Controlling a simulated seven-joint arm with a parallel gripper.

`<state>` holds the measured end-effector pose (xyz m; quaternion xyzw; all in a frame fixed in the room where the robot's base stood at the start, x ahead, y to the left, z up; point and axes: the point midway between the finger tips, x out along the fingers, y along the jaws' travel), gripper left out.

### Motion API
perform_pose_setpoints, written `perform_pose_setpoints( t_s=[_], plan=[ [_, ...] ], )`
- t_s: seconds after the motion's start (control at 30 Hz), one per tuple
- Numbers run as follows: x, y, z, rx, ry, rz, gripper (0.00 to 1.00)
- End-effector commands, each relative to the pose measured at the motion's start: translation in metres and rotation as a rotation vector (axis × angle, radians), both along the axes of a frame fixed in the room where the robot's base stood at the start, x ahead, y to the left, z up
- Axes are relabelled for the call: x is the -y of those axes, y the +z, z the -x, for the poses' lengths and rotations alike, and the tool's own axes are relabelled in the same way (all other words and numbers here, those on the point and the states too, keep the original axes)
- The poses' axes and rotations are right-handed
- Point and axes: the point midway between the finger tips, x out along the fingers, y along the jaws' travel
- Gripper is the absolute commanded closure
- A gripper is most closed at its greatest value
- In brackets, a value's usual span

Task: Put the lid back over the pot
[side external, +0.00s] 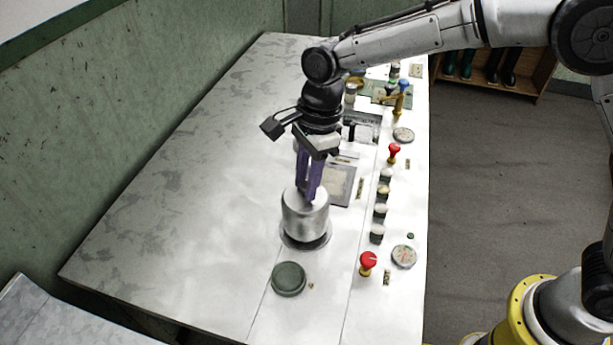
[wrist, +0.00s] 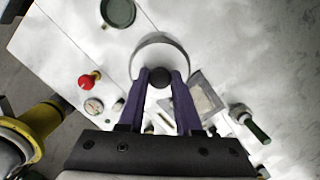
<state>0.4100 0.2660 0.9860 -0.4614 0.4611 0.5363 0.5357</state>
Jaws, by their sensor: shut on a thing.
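A silver cylinder stands under my gripper (side external: 308,197) in the side view, over a dark round rim (side external: 318,244) on the panel. Its top is the lid (wrist: 160,50), a pale metal disc with a dark round knob (wrist: 160,77) in the wrist view. The purple fingers of my gripper (wrist: 160,74) are shut on the knob, pointing down. The pot (side external: 305,222) seems to be the cylinder's body. I cannot tell where the lid ends and the pot begins, or whether there is a gap.
A green disc (side external: 289,279) lies in front of the pot. Red knobs (side external: 368,262), dials (side external: 404,256) and a row of pale knobs (side external: 380,212) stand to the right. A grey square plate (side external: 341,186) is behind. The table is clear on the left.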

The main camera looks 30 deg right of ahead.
Motion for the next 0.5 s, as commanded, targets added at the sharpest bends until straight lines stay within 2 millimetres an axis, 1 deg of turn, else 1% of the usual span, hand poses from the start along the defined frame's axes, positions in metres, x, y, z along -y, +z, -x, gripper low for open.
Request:
perform_pose_setpoints(
  t_s=[0.3, 0.5],
  plan=[
    [-0.0002, 0.0003, -0.0002, 0.001, 0.000, -0.001, 1.00],
    [-0.0001, -0.0030, -0.0001, 0.000, 0.000, 0.000, 1.00]
  ],
)
